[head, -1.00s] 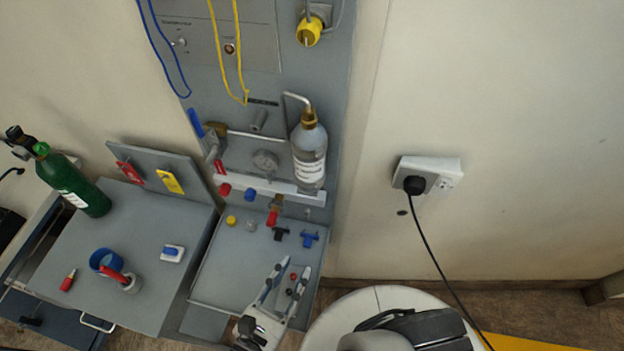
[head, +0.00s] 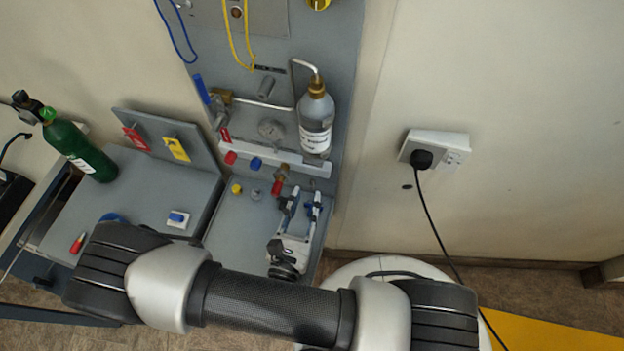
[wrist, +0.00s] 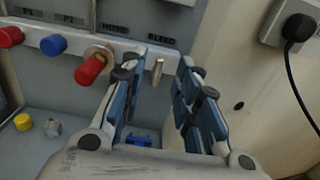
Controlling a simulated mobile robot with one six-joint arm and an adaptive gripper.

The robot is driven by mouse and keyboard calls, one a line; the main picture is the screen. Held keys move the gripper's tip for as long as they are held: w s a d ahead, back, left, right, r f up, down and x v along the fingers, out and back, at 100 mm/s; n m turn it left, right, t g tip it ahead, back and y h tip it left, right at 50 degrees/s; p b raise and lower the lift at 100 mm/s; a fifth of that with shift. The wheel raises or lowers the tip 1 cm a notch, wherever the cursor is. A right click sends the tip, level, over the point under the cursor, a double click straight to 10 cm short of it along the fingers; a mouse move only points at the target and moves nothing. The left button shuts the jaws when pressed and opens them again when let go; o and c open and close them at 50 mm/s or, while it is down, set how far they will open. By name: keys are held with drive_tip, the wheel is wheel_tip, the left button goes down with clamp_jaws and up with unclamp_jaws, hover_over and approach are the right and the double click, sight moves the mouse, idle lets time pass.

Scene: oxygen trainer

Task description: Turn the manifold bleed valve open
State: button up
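The manifold is a pale rail (head: 240,147) on the grey panel. In the wrist view the rail (wrist: 75,37) carries the label BLEED at its right end. Below that label a bare metal stem (wrist: 157,71) sticks out, with no handle visible on it. I cannot tell from its look whether the valve is open or closed. My gripper (head: 304,196) is just below the rail's right end. In the wrist view my gripper (wrist: 157,82) is open, its blue-padded fingers spread, with the stem showing between them. Contact with the stem is not visible.
A red knob on a brass fitting (wrist: 90,69) sits close left of my fingers. A labelled bottle (head: 316,125) hangs above. A blue part (wrist: 138,139) lies on the tray beneath, partly hidden. A yellow cap (head: 236,188) lies left. The wall outlet (head: 434,147) is right.

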sight(311, 183)
drive_tip(key=x, duration=0.6)
drive_tip(key=shift+w+d, duration=0.1)
drive_tip(key=shift+w, duration=0.1)
drive_tip(key=shift+c, duration=0.6)
clamp_jaws()
